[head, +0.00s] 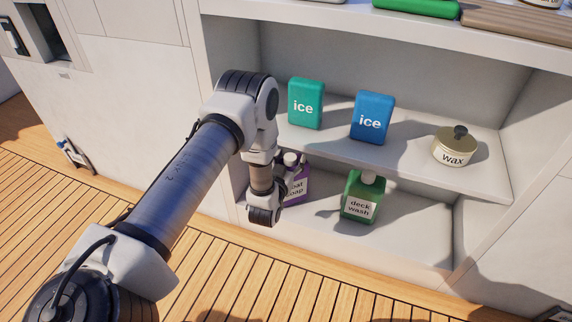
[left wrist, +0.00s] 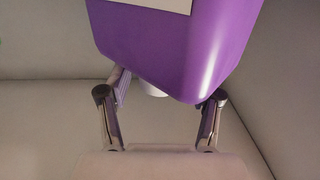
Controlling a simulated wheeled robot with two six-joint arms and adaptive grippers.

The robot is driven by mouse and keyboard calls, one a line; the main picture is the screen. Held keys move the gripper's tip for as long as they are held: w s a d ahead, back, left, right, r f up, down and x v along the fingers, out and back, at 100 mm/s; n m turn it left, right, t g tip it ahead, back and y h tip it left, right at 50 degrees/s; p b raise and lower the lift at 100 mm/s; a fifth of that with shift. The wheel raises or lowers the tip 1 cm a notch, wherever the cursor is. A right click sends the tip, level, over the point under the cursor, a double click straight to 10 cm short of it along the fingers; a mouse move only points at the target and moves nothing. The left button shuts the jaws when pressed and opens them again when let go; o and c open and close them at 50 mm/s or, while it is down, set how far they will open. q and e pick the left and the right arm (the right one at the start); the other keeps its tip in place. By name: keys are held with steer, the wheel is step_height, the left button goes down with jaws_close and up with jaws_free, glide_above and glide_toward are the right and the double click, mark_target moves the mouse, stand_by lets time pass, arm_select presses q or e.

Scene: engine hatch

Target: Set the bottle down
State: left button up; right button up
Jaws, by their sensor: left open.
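The purple soap bottle (head: 297,187) stands on the lower shelf (head: 405,232) at its left end, its label partly hidden by my left wrist. My left gripper (head: 282,204) is low in front of the bottle, mostly hidden by its own wrist in the head view. In the left wrist view the bottle (left wrist: 175,45) fills the top middle, with the open fingers of the gripper (left wrist: 162,92) apart at its left and right lower edges. I cannot tell whether either finger touches it. My right gripper is not in view.
A green deck wash bottle (head: 360,197) stands to the right on the same shelf. The upper shelf holds a green ice pack (head: 306,103), a blue ice pack (head: 372,118) and a wax tin (head: 456,146). The lower shelf's right part is clear.

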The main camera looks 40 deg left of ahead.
arm_select(q)
steer(key=f+p+v, duration=0.1)
steer(key=p+v, duration=0.4)
steer(key=v, duration=0.6)
steer(key=s+d+f+m+g+h, duration=0.1)
steer(key=s+d+f+g+h, duration=0.1)
steer(key=s+d+f+g, duration=0.35)
steer(key=s+d+f+m+g+h, duration=0.1)
steer(key=s+d+f+g+h, duration=0.15)
steer(key=s+g, duration=0.5)
steer(key=s+d+g, duration=0.2)
steer(key=s+g, duration=0.2)
steer(key=s, duration=0.9)
steer(key=shift+d+m, duration=0.4)
